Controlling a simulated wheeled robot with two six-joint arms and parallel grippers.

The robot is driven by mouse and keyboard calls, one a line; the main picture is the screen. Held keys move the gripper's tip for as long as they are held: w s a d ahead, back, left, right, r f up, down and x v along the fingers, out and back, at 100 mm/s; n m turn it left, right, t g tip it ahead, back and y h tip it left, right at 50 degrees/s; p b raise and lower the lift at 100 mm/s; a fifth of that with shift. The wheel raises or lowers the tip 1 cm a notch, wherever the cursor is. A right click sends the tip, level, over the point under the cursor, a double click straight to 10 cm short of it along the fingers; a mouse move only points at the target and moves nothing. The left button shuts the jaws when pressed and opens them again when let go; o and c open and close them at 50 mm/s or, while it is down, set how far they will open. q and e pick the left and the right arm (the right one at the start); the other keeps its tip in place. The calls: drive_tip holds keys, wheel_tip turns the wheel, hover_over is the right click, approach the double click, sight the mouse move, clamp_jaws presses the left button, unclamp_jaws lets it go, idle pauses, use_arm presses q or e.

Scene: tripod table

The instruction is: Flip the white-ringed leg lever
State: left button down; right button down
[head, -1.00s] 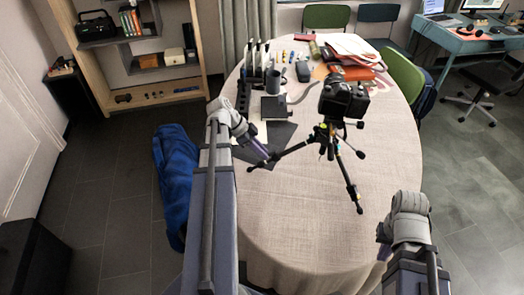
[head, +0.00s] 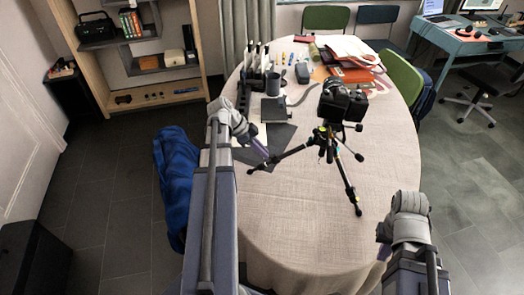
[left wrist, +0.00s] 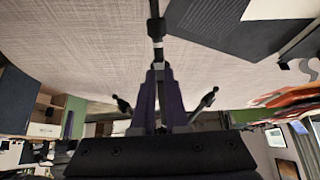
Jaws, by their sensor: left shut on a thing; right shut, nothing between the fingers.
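A black tripod (head: 331,150) stands on the table with its legs spread and a black camera (head: 343,101) on top. One leg (head: 294,153) points left, towards my left gripper (head: 270,158). In the left wrist view my left gripper (left wrist: 160,72) is shut on this leg, which runs away from between the fingers. A pale ring (left wrist: 158,43) and a dark collar (left wrist: 156,28) show on the leg just beyond the fingertips. I cannot make out a lever's position. My right gripper (head: 383,251) is shut and empty, low at the right, apart from the tripod.
The near part of the table is clear. A green chair (head: 401,76) stands at the right edge.

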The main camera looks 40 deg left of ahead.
use_arm(q)
drive_tip(key=shift+w+d+r, duration=0.1)
drive_tip(key=shift+d+r, duration=0.05)
drive_tip(key=shift+r, duration=0.2)
drive_tip(key=shift+w+d+r+p, duration=0.15)
drive_tip(key=shift+r+p, duration=0.15)
drive_tip(key=shift+p, duration=0.25)
drive_tip(key=shift+w+d+r, duration=0.15)
drive_tip(key=shift+d+r, duration=0.1)
idle(0.5)
drive_tip(key=shift+w+d+r+p, duration=0.1)
drive_tip(key=shift+w+p, duration=0.05)
drive_tip(key=shift+p, duration=0.15)
drive_tip(key=c, duration=1.3)
unclamp_jaws()
drive_tip(key=shift+r, duration=0.1)
